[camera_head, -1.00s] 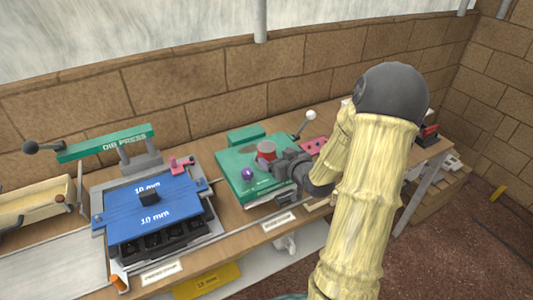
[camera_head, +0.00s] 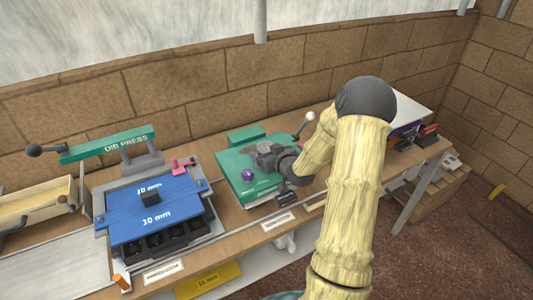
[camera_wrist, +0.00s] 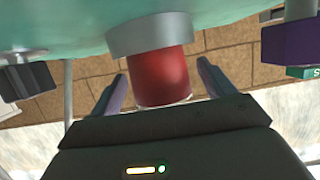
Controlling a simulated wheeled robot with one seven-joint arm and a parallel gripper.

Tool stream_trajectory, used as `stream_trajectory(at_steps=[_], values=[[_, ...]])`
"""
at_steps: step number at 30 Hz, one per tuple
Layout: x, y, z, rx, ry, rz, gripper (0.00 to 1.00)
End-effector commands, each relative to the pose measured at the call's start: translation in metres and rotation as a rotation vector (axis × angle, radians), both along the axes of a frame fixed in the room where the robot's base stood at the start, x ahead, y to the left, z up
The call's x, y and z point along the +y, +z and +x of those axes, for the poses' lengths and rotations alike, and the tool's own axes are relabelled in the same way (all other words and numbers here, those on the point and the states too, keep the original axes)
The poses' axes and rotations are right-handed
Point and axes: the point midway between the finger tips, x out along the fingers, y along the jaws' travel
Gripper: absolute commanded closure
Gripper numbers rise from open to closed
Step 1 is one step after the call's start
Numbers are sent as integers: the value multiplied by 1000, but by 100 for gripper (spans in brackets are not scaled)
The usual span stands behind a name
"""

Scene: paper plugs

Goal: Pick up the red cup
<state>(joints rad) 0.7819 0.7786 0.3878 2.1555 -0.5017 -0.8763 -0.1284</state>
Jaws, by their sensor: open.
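The red cup (camera_wrist: 160,76) shows in the wrist view, set at a grey ring (camera_wrist: 152,34) on the green surface. My gripper (camera_wrist: 156,82) is open, with one finger on each side of the cup; whether either finger touches it I cannot tell. In the head view my gripper (camera_head: 263,152) is over the green plate (camera_head: 232,165), and the cup is hidden behind it.
A purple knob (camera_head: 248,174) is on the green plate, close to my gripper. A blue press block (camera_head: 150,208) marked 10 mm stands to the left. A lever with a white ball (camera_head: 310,116) rises behind on the right. The brick wall (camera_head: 230,95) runs along the back of the bench.

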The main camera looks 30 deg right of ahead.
Motion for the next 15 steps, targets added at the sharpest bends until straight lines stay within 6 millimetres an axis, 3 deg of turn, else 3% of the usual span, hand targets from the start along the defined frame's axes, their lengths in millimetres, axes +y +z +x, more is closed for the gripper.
stream_trajectory(at_steps=[15], values=[[1, -3, 7, 1, 0, 0, 19]])
